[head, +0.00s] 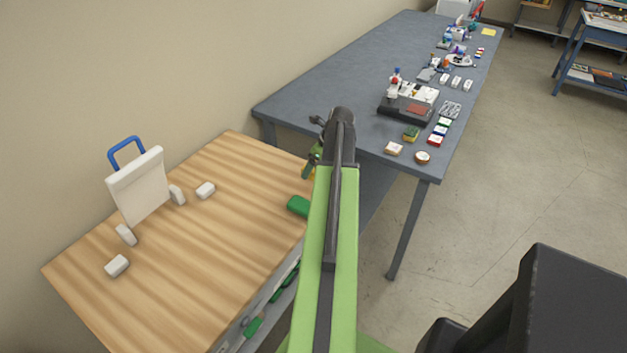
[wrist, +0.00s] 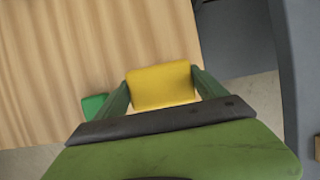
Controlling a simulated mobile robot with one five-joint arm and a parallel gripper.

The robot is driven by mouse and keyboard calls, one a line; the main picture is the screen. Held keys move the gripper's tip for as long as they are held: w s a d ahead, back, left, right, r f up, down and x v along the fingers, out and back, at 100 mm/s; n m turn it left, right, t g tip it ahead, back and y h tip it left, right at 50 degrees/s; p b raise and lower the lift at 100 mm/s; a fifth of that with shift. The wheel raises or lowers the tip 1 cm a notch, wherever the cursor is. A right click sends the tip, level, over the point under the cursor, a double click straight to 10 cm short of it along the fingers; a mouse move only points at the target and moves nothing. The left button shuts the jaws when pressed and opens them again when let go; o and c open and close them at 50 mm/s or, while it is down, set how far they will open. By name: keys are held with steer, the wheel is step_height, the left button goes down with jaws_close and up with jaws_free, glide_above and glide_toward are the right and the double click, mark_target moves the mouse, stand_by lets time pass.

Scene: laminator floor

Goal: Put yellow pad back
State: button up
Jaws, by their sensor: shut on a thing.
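The yellow pad (wrist: 163,86) shows in the wrist view between the two green fingers of my gripper (wrist: 164,92). My gripper is shut on it, with a finger against each side. The pad is over the right edge of the wooden tabletop (head: 210,245); I cannot tell its height above it. In the head view my arm covers most of the gripper (head: 311,163), and I cannot make out the pad there.
A green block (head: 298,206) lies near the wooden table's right edge, also in the wrist view (wrist: 93,105). A white board with a blue handle (head: 138,187) and white blocks stand left. The grey table (head: 330,85) holds small items along its right side; its left part is clear.

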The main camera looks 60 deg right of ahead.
step_height(320, 180, down, 4)
steer(key=b, duration=0.4)
steer(key=shift+f, duration=0.2)
steer(key=shift+r, duration=0.2)
steer(key=shift+f, duration=0.15)
steer(key=o, duration=1.3)
steer(key=shift+c, duration=0.2)
steer(key=shift+r+p, duration=0.4)
steer(key=shift+r, duration=0.1)
steer(key=p+v, duration=1)
steer(key=v, duration=0.1)
steer(key=shift+s, duration=0.15)
